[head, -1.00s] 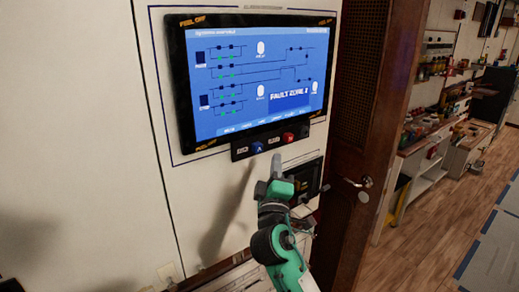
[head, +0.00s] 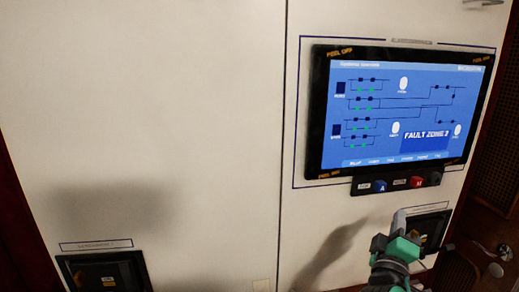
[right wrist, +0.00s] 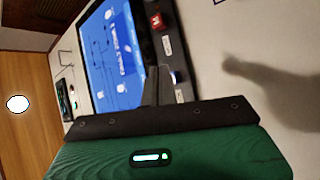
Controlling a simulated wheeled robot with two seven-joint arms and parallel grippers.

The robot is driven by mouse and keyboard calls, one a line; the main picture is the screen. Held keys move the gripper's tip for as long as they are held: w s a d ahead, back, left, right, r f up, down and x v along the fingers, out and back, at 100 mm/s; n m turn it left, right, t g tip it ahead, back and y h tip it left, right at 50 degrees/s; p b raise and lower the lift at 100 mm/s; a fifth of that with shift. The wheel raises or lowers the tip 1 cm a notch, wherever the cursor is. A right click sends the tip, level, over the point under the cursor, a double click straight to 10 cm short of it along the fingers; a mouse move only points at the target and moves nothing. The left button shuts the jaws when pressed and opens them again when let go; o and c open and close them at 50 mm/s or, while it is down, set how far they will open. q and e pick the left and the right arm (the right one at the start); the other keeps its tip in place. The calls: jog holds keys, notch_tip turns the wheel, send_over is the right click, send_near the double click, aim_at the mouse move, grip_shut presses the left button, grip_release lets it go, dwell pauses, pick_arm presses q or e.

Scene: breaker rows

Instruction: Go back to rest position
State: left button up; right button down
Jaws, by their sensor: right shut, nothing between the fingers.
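My right gripper (head: 400,222) is dark and green, at the lower right of the head view. Its fingers are shut and empty, pointing up just below the button strip under a wall screen. In the right wrist view the closed fingers (right wrist: 155,86) stand in front of the screen's button edge. The strip carries a blue button (head: 380,186) marked A and a red button (head: 416,182); the fingers appear apart from both in the head view. My left gripper is not in view.
The wall screen (head: 400,108) shows a blue circuit diagram reading "FAULT ZONE 2". A dark panel (head: 430,228) sits behind my right gripper, and another dark panel (head: 103,270) is at lower left. A door handle (head: 495,269) is at right. The white wall between is bare.

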jog(key=s+a+f+m+g+y, duration=0.1)
jog(key=s+f+m+g+y, duration=0.2)
jog(key=f, duration=0.7)
jog(key=s+a+f+g+y, duration=0.25)
jog(key=s+f, duration=0.25)
jog(key=f, duration=0.6)
jog(key=s+a+f+m+g+y, duration=0.1)
jog(key=s+a+f+g+y, duration=0.35)
jog(key=s+f, duration=0.4)
jog(key=s+a+f+m+g+y, duration=0.1)
jog(key=s+a+f+g+y, duration=0.35)
jog(key=s, duration=0.65)
notch_tip(320, 180, down, 31)
jog(key=g+h, duration=0.1)
jog(key=h, duration=0.1)
jog(key=s+d+f+g, duration=0.1)
jog(key=s+d+f, duration=0.2)
jog(key=s+f, duration=1.7)
jog(key=shift+d+f+n, duration=0.15)
jog(key=shift+n, duration=0.15)
